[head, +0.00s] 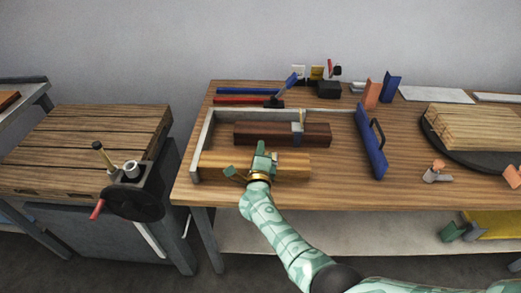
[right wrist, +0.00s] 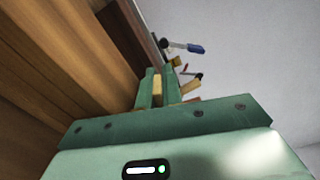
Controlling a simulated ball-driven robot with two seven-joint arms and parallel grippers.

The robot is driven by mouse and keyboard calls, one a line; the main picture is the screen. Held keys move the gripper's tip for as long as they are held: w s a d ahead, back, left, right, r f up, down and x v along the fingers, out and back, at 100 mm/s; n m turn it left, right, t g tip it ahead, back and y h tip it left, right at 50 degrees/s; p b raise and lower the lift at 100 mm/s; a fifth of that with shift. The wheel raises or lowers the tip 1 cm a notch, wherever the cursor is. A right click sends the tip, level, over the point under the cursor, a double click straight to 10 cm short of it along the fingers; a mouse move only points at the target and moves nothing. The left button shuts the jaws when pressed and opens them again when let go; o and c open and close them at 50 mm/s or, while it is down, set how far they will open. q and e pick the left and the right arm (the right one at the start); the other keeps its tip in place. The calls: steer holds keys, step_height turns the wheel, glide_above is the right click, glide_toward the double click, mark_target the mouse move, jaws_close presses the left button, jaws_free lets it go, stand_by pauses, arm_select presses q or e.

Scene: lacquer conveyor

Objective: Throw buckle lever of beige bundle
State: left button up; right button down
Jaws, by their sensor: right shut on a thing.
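A tan-beige bundle of wood (head: 297,165) lies along the front of the grey-framed tray (head: 198,150) on the workbench. My right gripper (head: 263,150) is over the middle of this bundle and hides its strap and buckle. In the right wrist view my right gripper (right wrist: 158,88) is shut on a small beige piece (right wrist: 157,90) between its fingers. This looks like the lever's handle, but its base is hidden. A dark red-brown bundle (head: 262,133) lies just behind, with a strap and a raised pale-tipped lever (head: 302,117). My left gripper is not in view.
A blue upright plate (head: 370,143) with a dark handle stands right of the bundles. A pale wood stack (head: 475,125) rests on a black round plate further right. Blue and red bars (head: 245,91) lie behind the tray. A slatted table (head: 80,135) stands left, across a gap.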

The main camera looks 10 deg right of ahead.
steer(key=shift+f, duration=0.15)
steer(key=c, duration=1.6)
jaws_free()
steer(key=shift+s, duration=0.1)
steer(key=shift+o, duration=0.2)
